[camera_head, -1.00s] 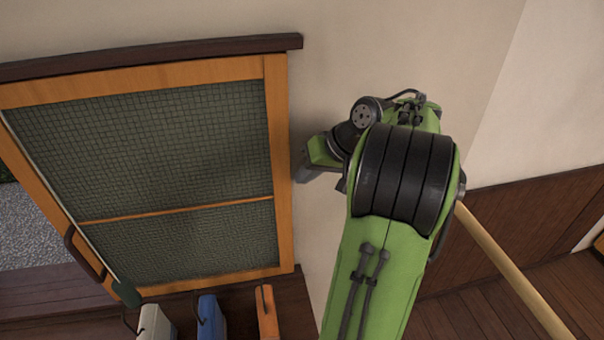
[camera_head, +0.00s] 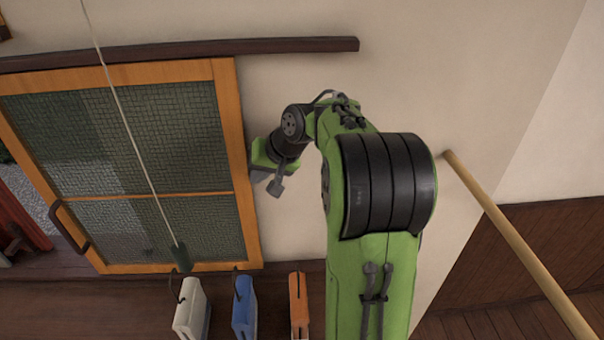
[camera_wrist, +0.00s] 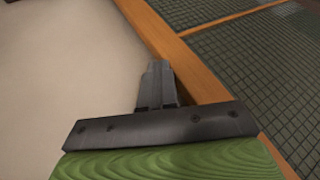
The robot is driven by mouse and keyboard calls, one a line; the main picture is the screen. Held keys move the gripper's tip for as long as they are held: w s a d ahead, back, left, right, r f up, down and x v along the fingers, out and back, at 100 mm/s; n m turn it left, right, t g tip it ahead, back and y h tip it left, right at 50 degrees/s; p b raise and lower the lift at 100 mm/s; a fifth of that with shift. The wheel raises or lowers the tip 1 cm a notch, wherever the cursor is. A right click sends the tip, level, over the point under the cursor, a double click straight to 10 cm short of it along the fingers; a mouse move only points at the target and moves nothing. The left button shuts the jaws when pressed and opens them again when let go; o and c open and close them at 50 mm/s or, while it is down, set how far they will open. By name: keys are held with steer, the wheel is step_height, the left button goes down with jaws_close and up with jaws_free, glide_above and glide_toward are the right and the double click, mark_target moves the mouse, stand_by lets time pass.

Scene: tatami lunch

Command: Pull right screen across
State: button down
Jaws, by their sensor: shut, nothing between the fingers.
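The screen, an orange wooden frame with dark mesh panels (camera_head: 150,130), hangs under a dark rail (camera_head: 290,46) in the head view. A dark curved handle (camera_head: 68,226) is on its left side. My gripper (camera_head: 275,187) is shut and empty beside the screen's right edge, in front of the pale wall. In the wrist view, my shut fingers (camera_wrist: 157,84) lie close along the side of the orange frame (camera_wrist: 165,45). I cannot tell whether they touch it. The rail reaches well past the screen on the right.
White (camera_head: 191,310), blue (camera_head: 243,308) and orange (camera_head: 299,304) bag-like objects stand below. A pull cord with a dark green end (camera_head: 181,257) hangs before the screen. A wooden pole (camera_head: 515,240) slants at right. Bare wall lies right of the screen.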

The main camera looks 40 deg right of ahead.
mark_target(149, 181)
steer(key=w+a+p, duration=0.1)
steer(key=w+a, duration=0.3)
steer(key=a, duration=0.2)
steer(key=w+a+p, duration=0.2)
steer(key=w+a, duration=0.3)
steer(key=a, duration=0.2)
steer(key=w+a+p, duration=0.1)
steer(key=w+a, duration=0.4)
steer(key=a, duration=0.2)
steer(key=shift+a+r+p, duration=0.1)
steer(key=shift+p, duration=0.2)
